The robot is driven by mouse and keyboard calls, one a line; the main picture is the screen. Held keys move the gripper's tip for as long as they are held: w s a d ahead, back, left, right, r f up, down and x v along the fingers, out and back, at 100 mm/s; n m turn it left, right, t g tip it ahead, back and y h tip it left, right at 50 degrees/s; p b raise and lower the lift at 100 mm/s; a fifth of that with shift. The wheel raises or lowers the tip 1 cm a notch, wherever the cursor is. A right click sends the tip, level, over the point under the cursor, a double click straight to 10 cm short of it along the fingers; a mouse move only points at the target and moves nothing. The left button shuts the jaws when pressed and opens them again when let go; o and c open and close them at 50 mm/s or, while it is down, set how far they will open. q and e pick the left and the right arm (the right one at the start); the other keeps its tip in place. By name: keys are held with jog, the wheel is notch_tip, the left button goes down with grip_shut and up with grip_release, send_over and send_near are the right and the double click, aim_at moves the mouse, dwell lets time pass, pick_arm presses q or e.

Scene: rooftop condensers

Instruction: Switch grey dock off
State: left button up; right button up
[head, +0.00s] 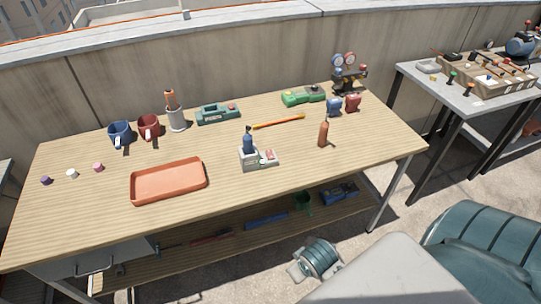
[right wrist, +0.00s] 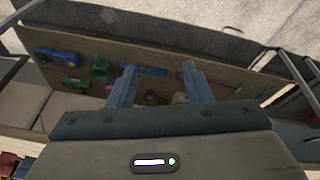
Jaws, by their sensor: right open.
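The grey dock (head: 249,158) stands near the middle of the wooden table in the head view. A dark blue upright thing (head: 248,141) sits in it. A pale block with a reddish top (head: 268,156) adjoins its right side; I cannot read any switch position at this size. My right gripper (right wrist: 158,86) shows in the right wrist view, open, with two blue fingers apart and nothing between them. My left gripper is in neither view.
An orange tray (head: 168,181) lies left of the dock, a red-brown bottle (head: 323,134) stands right. Behind are a teal device (head: 217,114), a green device (head: 303,96), mugs (head: 121,133) and an orange-yellow stick (head: 278,122). Bare tabletop lies before the dock.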

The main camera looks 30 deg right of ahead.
jog(key=w+r, duration=0.5)
jog(key=r, duration=0.1)
jog(key=m+t, duration=0.1)
jog(key=m, duration=0.3)
send_near(270, 153)
jog(key=p+x, duration=0.1)
jog(key=x, duration=0.6)
jog(key=shift+a+f, duration=0.1)
jog(key=shift+f, duration=0.1)
jog(key=shift+c, duration=0.3)
